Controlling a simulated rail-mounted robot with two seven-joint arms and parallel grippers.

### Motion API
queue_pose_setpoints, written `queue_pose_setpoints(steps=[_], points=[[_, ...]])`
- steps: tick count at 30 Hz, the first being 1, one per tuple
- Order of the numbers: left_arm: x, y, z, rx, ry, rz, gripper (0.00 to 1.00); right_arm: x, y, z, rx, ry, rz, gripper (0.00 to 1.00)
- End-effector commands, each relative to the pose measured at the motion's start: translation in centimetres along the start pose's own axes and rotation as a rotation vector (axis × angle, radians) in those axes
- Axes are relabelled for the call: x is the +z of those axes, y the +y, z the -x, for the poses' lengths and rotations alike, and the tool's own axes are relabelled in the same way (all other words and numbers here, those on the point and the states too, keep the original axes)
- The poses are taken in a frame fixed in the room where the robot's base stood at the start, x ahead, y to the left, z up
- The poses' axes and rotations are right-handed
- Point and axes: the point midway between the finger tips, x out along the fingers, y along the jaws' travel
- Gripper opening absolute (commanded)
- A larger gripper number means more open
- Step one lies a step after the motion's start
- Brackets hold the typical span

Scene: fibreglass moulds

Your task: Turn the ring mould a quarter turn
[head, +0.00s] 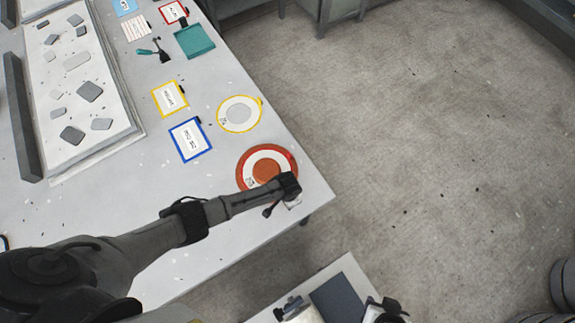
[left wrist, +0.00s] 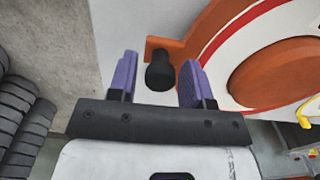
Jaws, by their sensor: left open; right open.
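The ring mould (head: 266,170) is a round orange piece with a white band and an orange centre. It lies flat near the table corner in the head view and fills the right of the left wrist view (left wrist: 278,72). A black peg (left wrist: 159,72) stands at an orange tab on its rim. My left gripper (left wrist: 159,63) is open, its purple fingers on either side of the peg with gaps showing. In the head view my left wrist hides those fingers and the mould's near edge. My right gripper (head: 385,308) shows partly at the bottom edge, away from the mould, open.
A yellow-rimmed disc (head: 240,114), a blue-framed card (head: 190,139) and a yellow-framed card (head: 169,98) lie near the mould. A tray (head: 116,78) with grey pieces is at left. A dark pad (head: 340,298) lies on a pale surface below. Floor is open at right.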

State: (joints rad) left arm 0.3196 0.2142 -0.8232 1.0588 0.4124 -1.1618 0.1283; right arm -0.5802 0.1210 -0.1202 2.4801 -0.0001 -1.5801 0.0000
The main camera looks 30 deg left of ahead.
Motion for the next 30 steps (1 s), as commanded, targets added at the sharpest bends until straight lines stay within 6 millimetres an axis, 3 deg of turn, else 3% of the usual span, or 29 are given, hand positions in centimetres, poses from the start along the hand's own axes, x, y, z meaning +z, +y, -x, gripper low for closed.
queue_pose_setpoints(steps=[9, 14, 30], points=[[0.0, 0.0, 0.1, 0.000, 0.000, 0.000, 0.51, -0.1, -0.2, 0.0, -0.004, 0.001, -0.006, 0.43], [0.0, 0.0, 1.3, 0.000, 0.001, 0.000, 0.51, -0.1, -0.1, 0.3, -0.004, 0.001, -0.005, 0.43], [0.0, 0.0, 10.8, 0.000, 0.002, 0.000, 0.51, -0.3, 0.2, 1.0, 0.004, -0.001, 0.005, 0.43]])
